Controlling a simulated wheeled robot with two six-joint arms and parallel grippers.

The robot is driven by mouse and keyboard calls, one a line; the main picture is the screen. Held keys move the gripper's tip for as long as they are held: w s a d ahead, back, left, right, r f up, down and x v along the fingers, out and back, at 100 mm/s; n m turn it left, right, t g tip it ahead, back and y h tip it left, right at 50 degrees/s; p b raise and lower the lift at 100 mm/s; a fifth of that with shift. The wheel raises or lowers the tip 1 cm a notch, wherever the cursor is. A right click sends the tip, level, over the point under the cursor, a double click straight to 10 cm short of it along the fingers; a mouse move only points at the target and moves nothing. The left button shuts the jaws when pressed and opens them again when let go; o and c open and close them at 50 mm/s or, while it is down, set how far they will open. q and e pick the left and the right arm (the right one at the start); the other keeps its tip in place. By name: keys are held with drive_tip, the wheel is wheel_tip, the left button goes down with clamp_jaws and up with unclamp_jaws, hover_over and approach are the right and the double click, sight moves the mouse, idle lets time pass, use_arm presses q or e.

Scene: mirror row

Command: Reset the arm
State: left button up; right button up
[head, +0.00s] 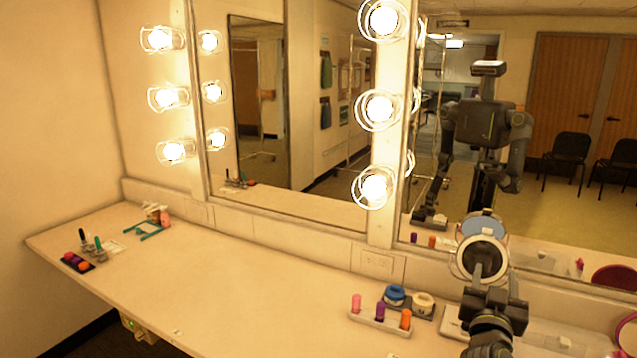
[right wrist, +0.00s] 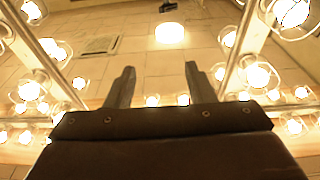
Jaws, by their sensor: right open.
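My right gripper (head: 493,290) is at the lower right of the head view, above the counter and in front of the big mirror. It points upward. In the right wrist view the two fingers of the right gripper (right wrist: 160,84) stand apart with nothing between them. Beyond them are ceiling tiles and rows of lit bulbs. My left gripper is not in view directly. My own reflection shows in the right mirror.
A round white-rimmed mirror (head: 482,258) shows right behind my right gripper. A tray of colored tubes (head: 380,320) and two small jars (head: 395,295) stand left of it. Lit bulbs (head: 377,187) stick out from the mirror frame. The counter's middle (head: 230,275) is clear.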

drive_tip(key=s+d+f+n+g+y, duration=0.1)
drive_tip(key=s+d+f+g+y, duration=0.15)
drive_tip(key=s+f+g, duration=0.95)
drive_tip(key=s+a+f+n+g+y, duration=0.1)
drive_tip(key=s+a+f+y, duration=0.1)
drive_tip(key=s+f, duration=0.5)
drive_tip(key=s+a+f+n+y, duration=0.1)
drive_tip(key=s+a+f+n, duration=0.15)
drive_tip(key=s, duration=0.85)
drive_tip(key=s+a+f+n+g+y, duration=0.1)
drive_tip(key=s+a+f+y, duration=0.1)
drive_tip(key=s+f, duration=0.45)
wheel_tip(320, 180, down, 28)
drive_tip(key=s+d+g+b, duration=0.2)
drive_tip(key=b, duration=0.3)
use_arm(q)
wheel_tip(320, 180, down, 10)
drive_tip(key=b, duration=0.5)
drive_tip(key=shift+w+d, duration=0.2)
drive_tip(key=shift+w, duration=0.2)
use_arm(e)
drive_tip(key=s+a+f, duration=0.1)
drive_tip(key=s+f, duration=0.6)
drive_tip(key=f, duration=0.3)
drive_tip(key=s+f+y, duration=0.1)
drive_tip(key=s+f, duration=0.7)
drive_tip(key=f, duration=0.3)
drive_tip(key=shift+a+f+g, duration=0.2)
drive_tip(key=shift+a+g, duration=0.2)
